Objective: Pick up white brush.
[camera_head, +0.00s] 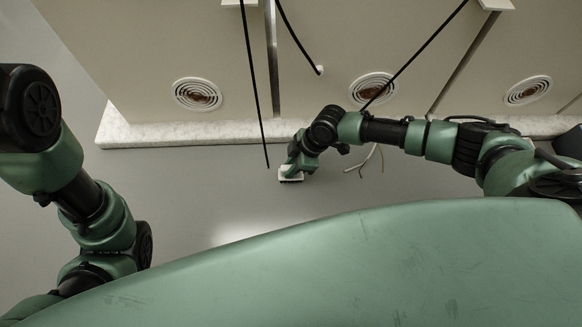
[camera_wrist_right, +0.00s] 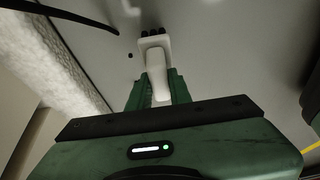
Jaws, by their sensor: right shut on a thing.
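The white brush (camera_head: 291,174) is at the tip of my right gripper (camera_head: 297,167), over the grey floor in front of the cabinets. In the right wrist view the brush (camera_wrist_right: 157,72) has a white handle, a wider white head and dark bristles at the far end. Its handle lies between the green fingers of my right gripper (camera_wrist_right: 158,88), which is shut on it. The head view does not clearly show whether the brush touches the floor. My left arm is at the left of the head view; its gripper is not in view.
The cabinet row (camera_head: 330,60) with round vents stands on a pale stone-like plinth (camera_head: 190,134) behind the brush. Black cables (camera_head: 254,85) hang down in front of it. The grey floor (camera_head: 200,185) left of the brush is clear.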

